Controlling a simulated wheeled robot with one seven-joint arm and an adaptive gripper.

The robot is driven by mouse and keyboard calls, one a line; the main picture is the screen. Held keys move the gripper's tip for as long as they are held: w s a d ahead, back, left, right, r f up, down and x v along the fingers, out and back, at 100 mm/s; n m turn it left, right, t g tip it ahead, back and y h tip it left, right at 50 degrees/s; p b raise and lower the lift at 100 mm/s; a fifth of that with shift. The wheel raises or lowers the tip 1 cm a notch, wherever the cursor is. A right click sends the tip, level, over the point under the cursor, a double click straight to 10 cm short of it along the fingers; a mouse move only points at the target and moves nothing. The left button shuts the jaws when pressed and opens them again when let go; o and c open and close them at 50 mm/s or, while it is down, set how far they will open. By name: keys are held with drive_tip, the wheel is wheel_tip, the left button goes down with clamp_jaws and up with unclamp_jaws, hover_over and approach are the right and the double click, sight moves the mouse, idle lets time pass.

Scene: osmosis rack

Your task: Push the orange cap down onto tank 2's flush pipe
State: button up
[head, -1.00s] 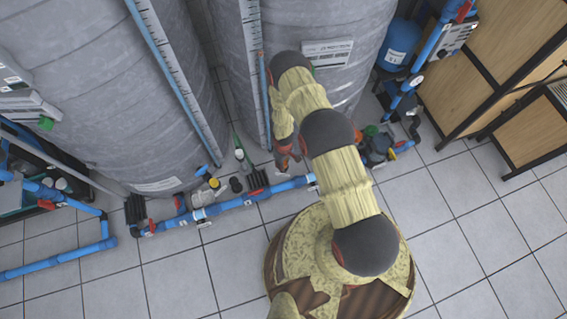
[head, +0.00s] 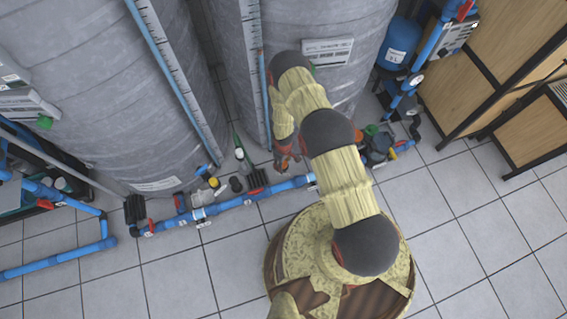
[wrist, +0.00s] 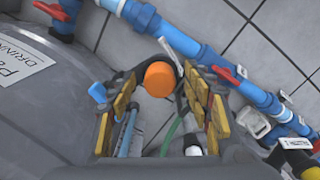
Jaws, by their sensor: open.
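The round orange cap (wrist: 158,79) shows in the wrist view, with its top facing the camera. My gripper (wrist: 159,76) is open, and its yellow-and-dark fingers stand to the left and right of the cap. Gaps show between the cap and both fingers. The flush pipe under the cap is hidden, so I cannot tell how far the cap sits on it. In the head view my gripper (head: 286,161) is low beside the right grey tank (head: 330,75), above the floor pipework. The cap cannot be told apart there.
A blue pipe (head: 245,201) with red-handled valves runs along the floor in front of the tanks. In the wrist view a green hose (wrist: 174,132) and a blue-capped part (wrist: 98,92) are close to the fingers. Tiled floor (head: 460,220) is clear at right.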

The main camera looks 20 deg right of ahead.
wheel_tip(320, 180, up, 12)
idle(0.7)
idle(0.5)
drive_tip(key=s+m+g, duration=0.2)
drive_tip(key=s+g, duration=0.1)
drive_tip(key=s, duration=0.5)
drive_tip(key=s+r+m+p, duration=0.1)
drive_tip(key=s+r+m, duration=0.1)
drive_tip(key=r, duration=1.7)
drive_tip(key=s+r+m+p, duration=0.1)
drive_tip(key=r+m, duration=0.1)
drive_tip(key=r, duration=1.6)
drive_tip(key=s+r+t+p, duration=0.1)
drive_tip(key=s+r+t, duration=0.2)
drive_tip(key=r, duration=0.7)
drive_tip(key=s+r+t+p, duration=0.1)
drive_tip(key=s+r, duration=0.3)
drive_tip(key=r, duration=0.7)
drive_tip(key=s+r+t+p, duration=0.1)
drive_tip(key=s+r+t, duration=0.3)
drive_tip(key=r, duration=0.7)
drive_tip(key=shift+m+t, duration=0.3)
drive_tip(key=shift+m, duration=0.1)
drive_tip(key=shift+r, duration=0.1)
